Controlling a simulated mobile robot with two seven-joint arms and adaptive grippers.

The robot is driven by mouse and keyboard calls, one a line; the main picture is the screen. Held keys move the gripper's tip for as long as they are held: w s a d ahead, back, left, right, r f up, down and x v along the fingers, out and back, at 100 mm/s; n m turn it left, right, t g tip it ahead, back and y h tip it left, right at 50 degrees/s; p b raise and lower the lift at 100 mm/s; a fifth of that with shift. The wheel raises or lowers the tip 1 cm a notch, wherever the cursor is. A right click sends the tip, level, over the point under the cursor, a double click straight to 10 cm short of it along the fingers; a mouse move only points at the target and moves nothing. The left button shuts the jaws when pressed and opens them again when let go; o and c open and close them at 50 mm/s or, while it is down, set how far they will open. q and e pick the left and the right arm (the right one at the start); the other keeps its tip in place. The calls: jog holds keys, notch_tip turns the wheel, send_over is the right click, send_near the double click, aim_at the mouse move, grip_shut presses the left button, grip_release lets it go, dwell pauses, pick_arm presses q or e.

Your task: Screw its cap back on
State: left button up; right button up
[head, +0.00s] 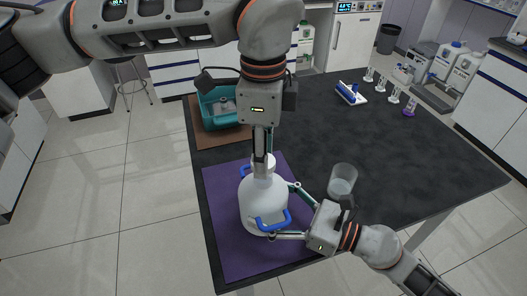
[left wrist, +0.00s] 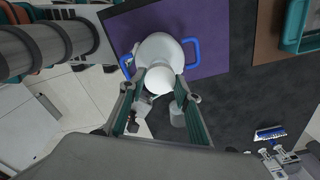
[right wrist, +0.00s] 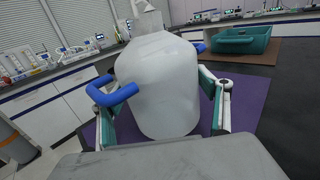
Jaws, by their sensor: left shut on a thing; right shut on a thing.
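A white bottle (head: 262,205) with blue handles (head: 273,222) stands upright on a purple mat (head: 232,258) near the table's front left. My left gripper (head: 263,160) points down from above at the bottle's neck, shut on the white cap (left wrist: 159,80). In the left wrist view the round cap lies between the fingertips, in line with the bottle top. Whether its thread is engaged is hidden. My right gripper (head: 281,212) is shut around the bottle's body from the front right; in the right wrist view its fingers flank the white body (right wrist: 158,85).
A clear beaker (head: 342,181) stands right of the bottle, close to my right gripper. A teal tub (head: 218,122) sits on a brown mat (head: 203,141) behind. A blue-and-white brush-like item (head: 351,93) and several small stands are at the far right. The table's middle is clear.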

aim_at(263, 199)
pick_arm(q)
jog(key=shift+f, duration=0.45)
jog(key=shift+f, duration=0.15)
jog(key=shift+f, duration=0.75)
jog(key=shift+f, duration=0.55)
